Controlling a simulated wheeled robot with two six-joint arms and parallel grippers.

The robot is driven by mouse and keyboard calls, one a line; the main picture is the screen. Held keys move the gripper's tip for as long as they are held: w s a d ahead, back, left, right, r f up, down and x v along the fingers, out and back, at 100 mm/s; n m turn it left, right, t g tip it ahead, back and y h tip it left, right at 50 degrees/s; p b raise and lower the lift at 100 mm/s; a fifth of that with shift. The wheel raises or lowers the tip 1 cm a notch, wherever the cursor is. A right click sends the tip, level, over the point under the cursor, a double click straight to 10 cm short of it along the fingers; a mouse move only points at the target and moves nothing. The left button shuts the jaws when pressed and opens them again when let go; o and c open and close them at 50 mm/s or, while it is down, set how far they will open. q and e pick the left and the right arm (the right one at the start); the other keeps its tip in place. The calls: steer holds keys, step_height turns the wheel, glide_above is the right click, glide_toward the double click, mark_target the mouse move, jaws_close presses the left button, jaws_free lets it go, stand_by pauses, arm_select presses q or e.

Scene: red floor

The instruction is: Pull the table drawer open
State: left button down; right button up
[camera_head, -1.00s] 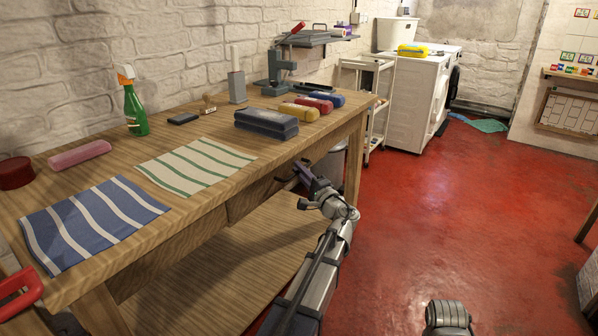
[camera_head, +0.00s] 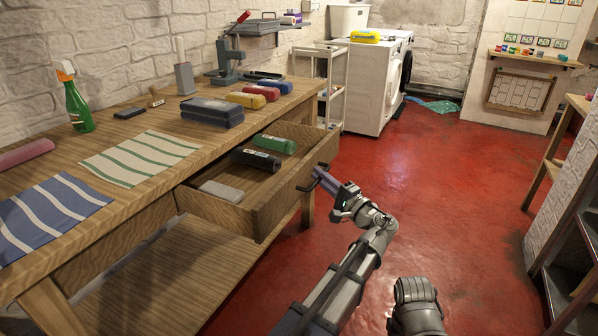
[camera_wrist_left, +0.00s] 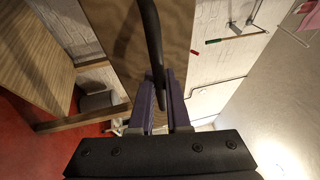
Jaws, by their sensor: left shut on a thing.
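The wooden table drawer (camera_head: 240,219) stands pulled out from under the workbench's top. Inside lie a green packet (camera_head: 274,144), a black packet (camera_head: 255,159) and a flat grey item (camera_head: 222,191). My left gripper (camera_head: 321,176) is at the drawer's front, shut on the dark bar handle (camera_head: 303,188). In the left wrist view, the handle (camera_wrist_left: 152,40) runs down between my two purple fingers (camera_wrist_left: 160,100), with the wooden drawer front behind it. My right gripper is not in view; only a grey part of my own body shows at the bottom.
A lower shelf (camera_head: 180,275) lies beneath. Red floor is open to the right, with a shelf unit (camera_head: 570,240) at the right edge.

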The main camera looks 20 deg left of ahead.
arm_select(q)
steer(key=shift+s+d, duration=0.15)
steer(key=shift+d, duration=1.25)
steer(key=shift+s+d, duration=0.1)
steer(key=shift+d, duration=1.3)
steer(key=c, duration=1.2)
jaws_free()
steer(key=shift+o, duration=0.2)
